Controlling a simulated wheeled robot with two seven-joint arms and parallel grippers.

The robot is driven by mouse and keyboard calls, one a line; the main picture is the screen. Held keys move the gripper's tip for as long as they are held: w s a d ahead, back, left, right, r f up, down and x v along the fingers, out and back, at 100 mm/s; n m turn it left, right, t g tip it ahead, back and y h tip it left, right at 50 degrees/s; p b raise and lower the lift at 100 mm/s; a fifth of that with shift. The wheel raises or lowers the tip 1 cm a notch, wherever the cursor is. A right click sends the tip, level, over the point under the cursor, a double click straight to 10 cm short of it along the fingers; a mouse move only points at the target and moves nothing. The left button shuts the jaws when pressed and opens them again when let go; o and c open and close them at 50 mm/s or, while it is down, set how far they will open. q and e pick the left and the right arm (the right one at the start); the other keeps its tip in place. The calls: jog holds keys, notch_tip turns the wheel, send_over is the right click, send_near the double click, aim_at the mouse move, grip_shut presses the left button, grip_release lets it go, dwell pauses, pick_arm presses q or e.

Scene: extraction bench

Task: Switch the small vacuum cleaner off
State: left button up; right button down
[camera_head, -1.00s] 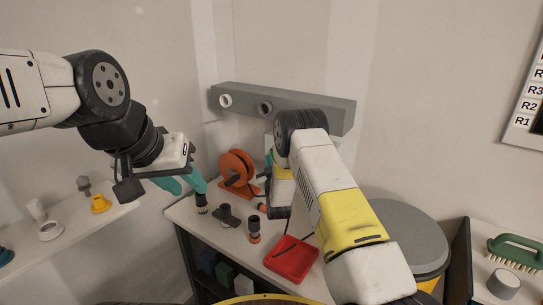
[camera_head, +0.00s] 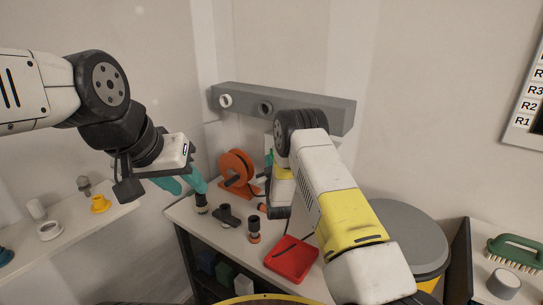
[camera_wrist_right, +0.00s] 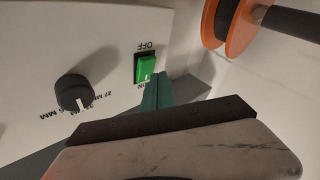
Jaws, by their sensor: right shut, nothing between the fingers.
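In the right wrist view a white panel carries a green rocker switch (camera_wrist_right: 145,68) in a black frame. Upside-down lettering reads OFF above it and ON below it. A black dial (camera_wrist_right: 74,92) sits left of the switch. My right gripper (camera_wrist_right: 157,84) is shut and empty, its teal fingertips close to the ON end of the switch; I cannot tell if they touch. Which end is pressed in is unclear. In the head view my right arm hides the panel and most of that gripper. My left gripper (camera_head: 181,184) is open, its teal fingers apart above the bench.
A yellow drum with a grey lid (camera_head: 405,225) stands right. A grey rail (camera_head: 300,104) runs along the wall. A green brush (camera_head: 515,248) lies far right.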

jog(key=shift+w, duration=0.1)
dwell(0.7)
jog(key=shift+w+d, duration=0.2)
jog(key=shift+d, duration=0.05)
jog(key=shift+w+d, duration=0.1)
jog(key=shift+w, duration=0.05)
dwell(0.6)
jog(key=shift+r, duration=0.1)
jog(key=shift+s+a+r, duration=0.1)
jog(key=shift+s+a, duration=0.25)
jog(key=shift+s, duration=0.05)
